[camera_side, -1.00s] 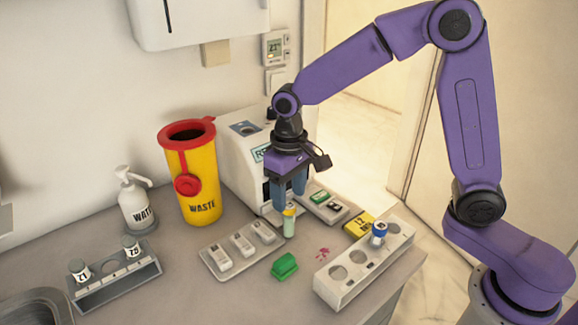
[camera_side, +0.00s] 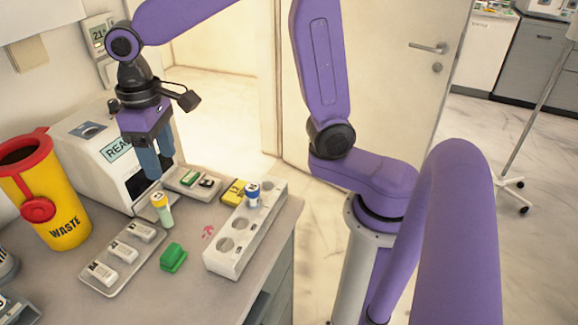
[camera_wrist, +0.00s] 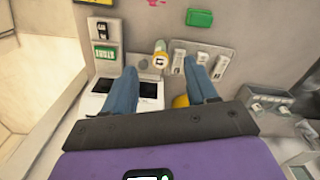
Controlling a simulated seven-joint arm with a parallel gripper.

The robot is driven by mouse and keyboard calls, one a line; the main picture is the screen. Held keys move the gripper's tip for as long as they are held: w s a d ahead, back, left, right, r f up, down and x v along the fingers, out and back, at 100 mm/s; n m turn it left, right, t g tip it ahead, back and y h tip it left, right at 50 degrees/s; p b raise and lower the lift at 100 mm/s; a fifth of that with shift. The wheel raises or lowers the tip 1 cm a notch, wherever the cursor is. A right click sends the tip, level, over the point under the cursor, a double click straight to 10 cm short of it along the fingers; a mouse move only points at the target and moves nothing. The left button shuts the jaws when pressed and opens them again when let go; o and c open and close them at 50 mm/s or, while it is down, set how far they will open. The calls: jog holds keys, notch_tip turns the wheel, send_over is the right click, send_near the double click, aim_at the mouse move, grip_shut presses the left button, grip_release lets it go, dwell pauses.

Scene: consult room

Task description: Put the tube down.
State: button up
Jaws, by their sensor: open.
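A tube with a yellow cap (camera_side: 161,210) stands on the counter, beside the tray of white cassettes and in front of the white reader. It looks upright. My gripper (camera_side: 157,173) is open and empty just above the cap, with a small gap showing between fingertips and cap. In the wrist view the tube (camera_wrist: 161,56) shows end-on, beyond and between my two spread blue fingers (camera_wrist: 163,75).
A grey tray (camera_side: 92,282) holds white cassettes. A green block (camera_side: 173,258) lies nearby. A white rack (camera_side: 228,262) with open holes holds a blue-capped tube (camera_side: 253,195). A yellow box (camera_side: 236,192), a white reader (camera_side: 88,160) and a yellow waste bin (camera_side: 55,205) stand around.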

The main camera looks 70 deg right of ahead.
jog(key=s+d+f+n, duration=0.2)
jog(key=s+d+n, duration=0.2)
jog(key=s, duration=0.7)
jog(key=s+d+f+n, duration=0.2)
jog(key=s+d+n, duration=0.2)
jog(key=s, duration=0.7)
jog(key=shift+d+f+n, duration=0.3)
jog(key=shift+d+f, duration=0.05)
jog(key=shift+d, duration=0.85)
jog(key=shift+o, duration=0.5)
jog(key=shift+s+d+f, duration=0.15)
jog(key=shift+s+d, duration=0.05)
jog(key=shift+s, duration=0.1)
jog(key=shift+w, duration=0.1)
